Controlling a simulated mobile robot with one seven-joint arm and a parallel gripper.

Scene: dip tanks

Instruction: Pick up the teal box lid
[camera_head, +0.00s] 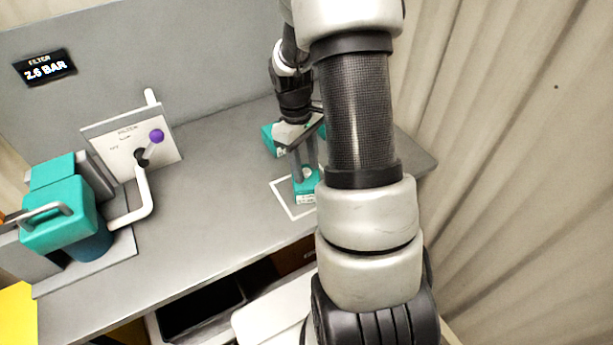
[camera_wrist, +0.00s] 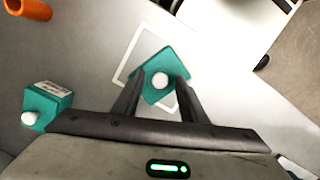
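A teal box with a white knob on its lid (camera_wrist: 160,80) stands inside a white square outline on the grey bench. In the head view, its labelled side (camera_head: 306,197) shows below my gripper. My gripper (camera_head: 303,172) is open and points down over this box. In the wrist view, the two dark fingers (camera_wrist: 161,84) stand apart on either side of the white knob, with gaps between. I cannot tell how far above the lid the fingertips are. A second teal box (camera_wrist: 48,101) with a white knob and a label stands apart; in the head view (camera_head: 269,138) my gripper partly hides it.
A white panel (camera_head: 110,135) with a purple-knobbed lever stands at the left, beside a teal handled housing (camera_head: 60,215) and a white pipe (camera_head: 137,203). An orange cylinder (camera_wrist: 28,9) shows in the wrist view's upper left corner. The bench middle (camera_head: 220,180) is clear.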

